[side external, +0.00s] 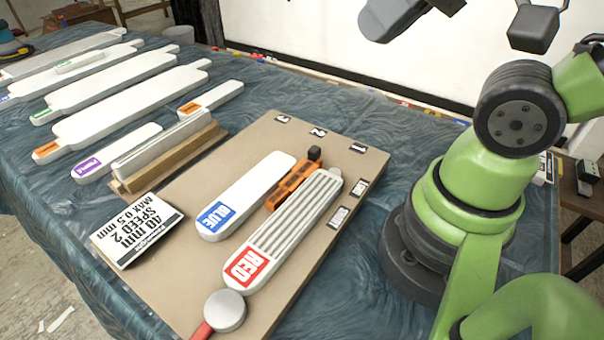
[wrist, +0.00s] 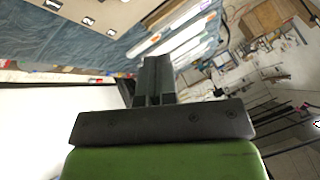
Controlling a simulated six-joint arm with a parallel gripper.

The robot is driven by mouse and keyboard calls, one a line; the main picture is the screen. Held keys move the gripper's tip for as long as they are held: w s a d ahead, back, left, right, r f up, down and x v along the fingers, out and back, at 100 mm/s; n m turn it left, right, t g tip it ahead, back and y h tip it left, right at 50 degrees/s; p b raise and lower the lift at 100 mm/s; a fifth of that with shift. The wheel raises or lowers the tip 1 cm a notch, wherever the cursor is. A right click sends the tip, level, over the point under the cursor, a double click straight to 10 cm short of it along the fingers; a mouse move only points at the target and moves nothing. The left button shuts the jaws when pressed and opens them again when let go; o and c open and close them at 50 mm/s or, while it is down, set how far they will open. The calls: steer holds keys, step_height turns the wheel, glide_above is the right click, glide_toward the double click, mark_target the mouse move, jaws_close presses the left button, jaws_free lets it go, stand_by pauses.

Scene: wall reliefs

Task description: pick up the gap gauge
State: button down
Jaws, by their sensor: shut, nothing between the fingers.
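An orange and black tool, which looks like the gap gauge (side external: 292,186), lies on the tan board (side external: 262,140) in the side view. It sits between the white BLUE piece (side external: 246,194) and the grooved RED piece (side external: 290,225), with a black knob at its far end. My gripper (wrist: 155,64) shows in the wrist view with its dark fingers together and nothing between them. It is raised and points away from the board's middle. The gauge cannot be made out in the wrist view.
A round grey-headed tool with a red handle (side external: 224,311) lies at the board's near corner. A printed sign (side external: 137,230) leans by the board's left edge. A wooden holder with white slabs (side external: 168,158) stands behind it. Several long white pieces (side external: 130,105) cover the cloth at left.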

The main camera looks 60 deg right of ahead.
steer(key=c, duration=1.2)
jaws_free()
steer(key=shift+o, duration=0.2)
steer(key=n+g+h, duration=0.2)
steer(key=n+g, duration=0.2)
steer(key=g, duration=0.3)
glide_above(314, 148)
step_height(314, 148, down, 15)
step_height(314, 148, down, 6)
steer(key=shift+s+r, duration=0.1)
steer(key=shift+r, duration=0.1)
steer(key=shift+f, duration=2.85)
